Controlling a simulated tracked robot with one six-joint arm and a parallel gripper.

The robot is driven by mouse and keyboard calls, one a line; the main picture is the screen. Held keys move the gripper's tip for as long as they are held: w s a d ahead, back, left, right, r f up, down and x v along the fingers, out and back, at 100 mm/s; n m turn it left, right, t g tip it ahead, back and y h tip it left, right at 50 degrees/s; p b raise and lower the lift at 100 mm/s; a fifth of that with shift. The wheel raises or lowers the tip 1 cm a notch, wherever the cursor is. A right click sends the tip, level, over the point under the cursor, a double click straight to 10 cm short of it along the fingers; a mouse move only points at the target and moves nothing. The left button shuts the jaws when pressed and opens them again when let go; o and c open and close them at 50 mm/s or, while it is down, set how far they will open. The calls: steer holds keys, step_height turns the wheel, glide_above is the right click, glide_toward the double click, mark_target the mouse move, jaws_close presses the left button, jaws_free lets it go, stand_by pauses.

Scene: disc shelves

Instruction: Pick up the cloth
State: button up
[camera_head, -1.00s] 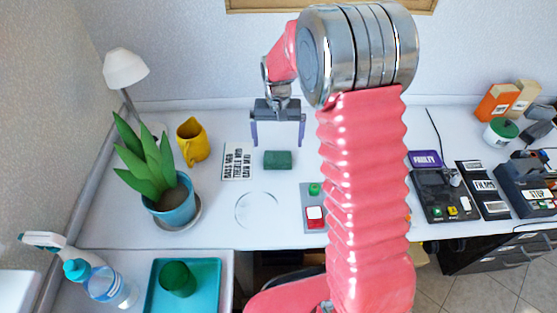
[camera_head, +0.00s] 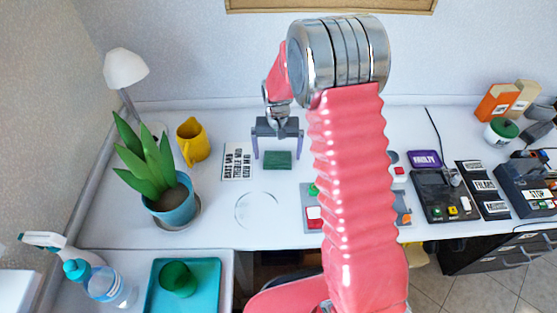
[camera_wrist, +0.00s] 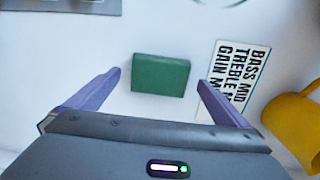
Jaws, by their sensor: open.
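The cloth looks like a small dark green folded block (camera_head: 277,160) lying flat on the white desk. It also shows in the wrist view (camera_wrist: 161,75), ahead of and between my two purple fingers. My gripper (camera_head: 277,156) is open and empty, with its fingers to either side of the cloth in the head view. In the wrist view my gripper (camera_wrist: 160,85) has a gap on both sides of the cloth. I cannot tell how high the fingertips are above the desk.
A label card (camera_head: 237,162) lies close left of the cloth, with a yellow mug (camera_head: 193,142) and potted plant (camera_head: 172,200) beyond. A button panel (camera_head: 312,218) is at the front right. A faint ring (camera_head: 256,210) marks clear desk in front.

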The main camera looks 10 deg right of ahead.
mark_target(278, 157)
steer(key=shift+f, duration=1.25)
steer(key=shift+c, duration=0.5)
steer(key=c, duration=1)
steer(key=shift+r, duration=0.1)
step_height(278, 157, up, 10)
steer(key=shift+f, duration=0.1)
